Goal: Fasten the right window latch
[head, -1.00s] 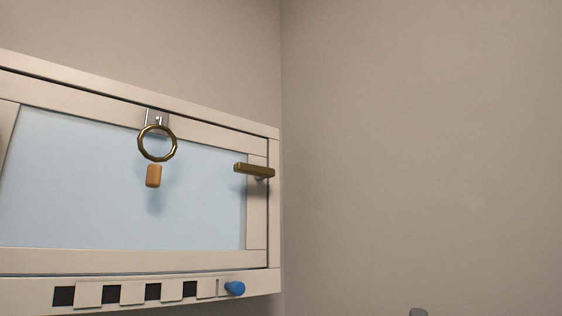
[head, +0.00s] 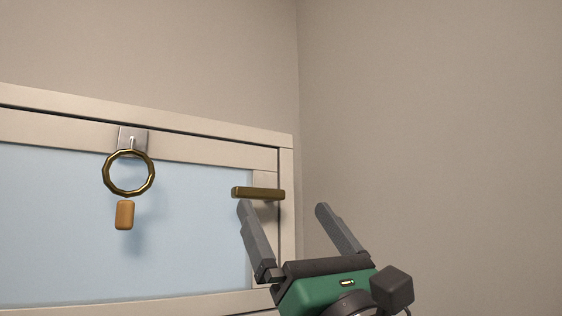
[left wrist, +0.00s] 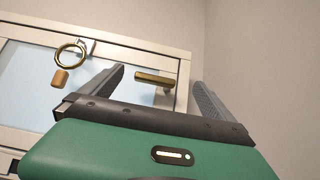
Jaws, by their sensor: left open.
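The right window latch is a brass bar handle (head: 258,193) on the right side of the window frame, lying about level. My left gripper (head: 282,208) is open and empty, with its two grey fingers pointing up just below and to the right of the latch in the head view. In the left wrist view the latch (left wrist: 155,78) shows between the two fingers, beyond the gripper (left wrist: 160,82). I see no contact. The window (head: 60,225) has a pale frame and blue pane. My right gripper is not in view.
A brass ring (head: 129,172) hangs from a metal plate (head: 133,139) at the window's top, with an orange-brown tag (head: 124,215) below it. The wall corner is close to the right of the window. The right wall (head: 430,130) is bare.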

